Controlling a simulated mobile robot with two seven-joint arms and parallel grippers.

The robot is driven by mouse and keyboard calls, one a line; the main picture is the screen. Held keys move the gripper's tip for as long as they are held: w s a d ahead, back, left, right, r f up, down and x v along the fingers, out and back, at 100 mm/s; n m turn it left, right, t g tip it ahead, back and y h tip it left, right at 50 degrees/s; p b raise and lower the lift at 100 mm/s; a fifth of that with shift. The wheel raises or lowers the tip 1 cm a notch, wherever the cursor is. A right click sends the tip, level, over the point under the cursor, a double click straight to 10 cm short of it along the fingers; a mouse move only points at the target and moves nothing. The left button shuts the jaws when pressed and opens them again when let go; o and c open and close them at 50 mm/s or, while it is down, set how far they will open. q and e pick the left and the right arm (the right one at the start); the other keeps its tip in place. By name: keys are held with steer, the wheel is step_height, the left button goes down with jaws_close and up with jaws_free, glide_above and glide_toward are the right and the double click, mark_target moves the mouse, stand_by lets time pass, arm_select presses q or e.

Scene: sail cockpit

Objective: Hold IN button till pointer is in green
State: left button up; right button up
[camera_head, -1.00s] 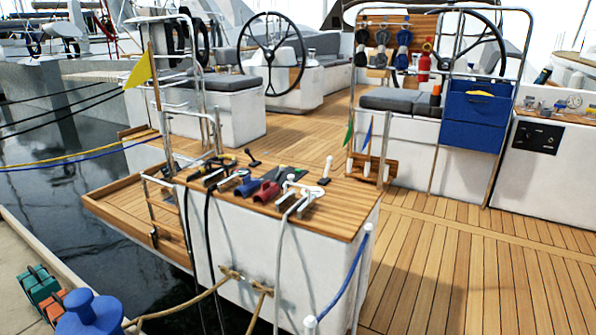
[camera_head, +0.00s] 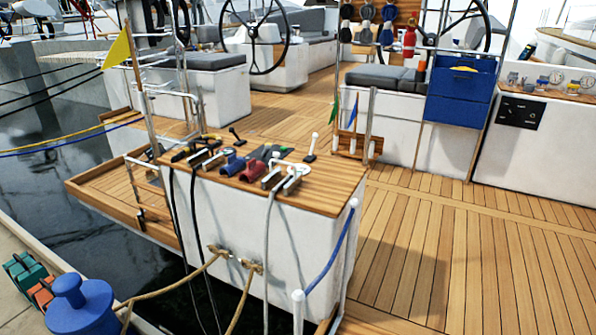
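A black control panel (camera_head: 520,112) is set in the white cabinet front at the right in the head view. It may carry the IN button, but its buttons and marks are too small to read. Small round gauges (camera_head: 556,78) stand on the wooden top above it. I cannot make out a pointer or a green zone on them. Neither of my grippers shows in the head view.
A wood-topped white console (camera_head: 320,187) with winch handles and tools stands in the centre. A blue bag (camera_head: 460,92) hangs left of the panel. The teak deck (camera_head: 450,240) before the panel is clear. Water (camera_head: 50,180) and a blue bollard (camera_head: 78,305) lie left.

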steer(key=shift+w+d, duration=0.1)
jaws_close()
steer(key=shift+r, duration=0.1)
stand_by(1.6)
